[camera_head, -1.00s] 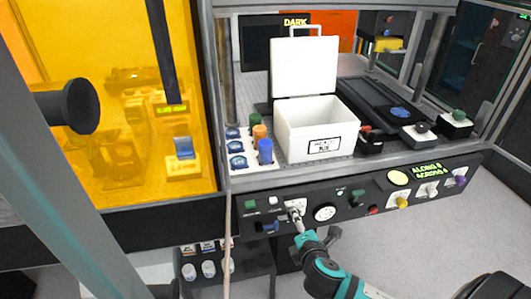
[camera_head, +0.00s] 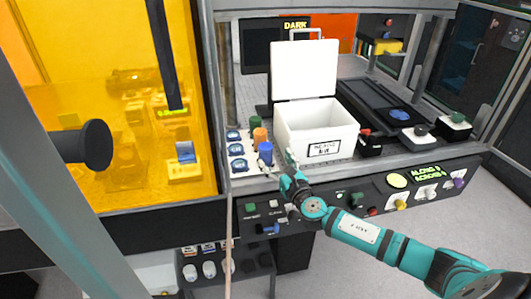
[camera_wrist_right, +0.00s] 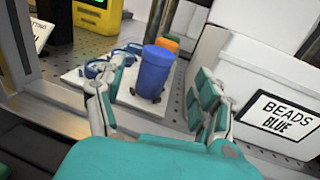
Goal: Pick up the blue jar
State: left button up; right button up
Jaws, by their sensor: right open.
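The blue jar (camera_head: 265,153) stands upright at the front right of a white plate (camera_head: 241,171) on the bench. My right gripper (camera_head: 281,166) is open at the bench's front edge, just in front and to the right of the jar. In the right wrist view the blue jar (camera_wrist_right: 154,72) shows in the gap between the open fingers (camera_wrist_right: 157,85). It looks ahead of them, and no contact shows. My left gripper is not in view.
An orange jar (camera_head: 260,134) and a green jar (camera_head: 255,122) stand behind the blue one. Blue-marked discs (camera_head: 236,150) lie to its left. An open white box (camera_head: 316,132) labelled for blue beads stands close on the right. A control panel (camera_head: 335,201) runs below the bench edge.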

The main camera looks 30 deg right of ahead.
aim_at(269, 153)
jog(key=w, duration=0.8)
jog(key=shift+f, duration=0.1)
jog(key=shift+s, duration=0.2)
jog(key=shift+c, duration=1)
jog(key=c, duration=1.2)
jog(key=shift+w, duration=0.1)
jog(key=shift+c, duration=0.3)
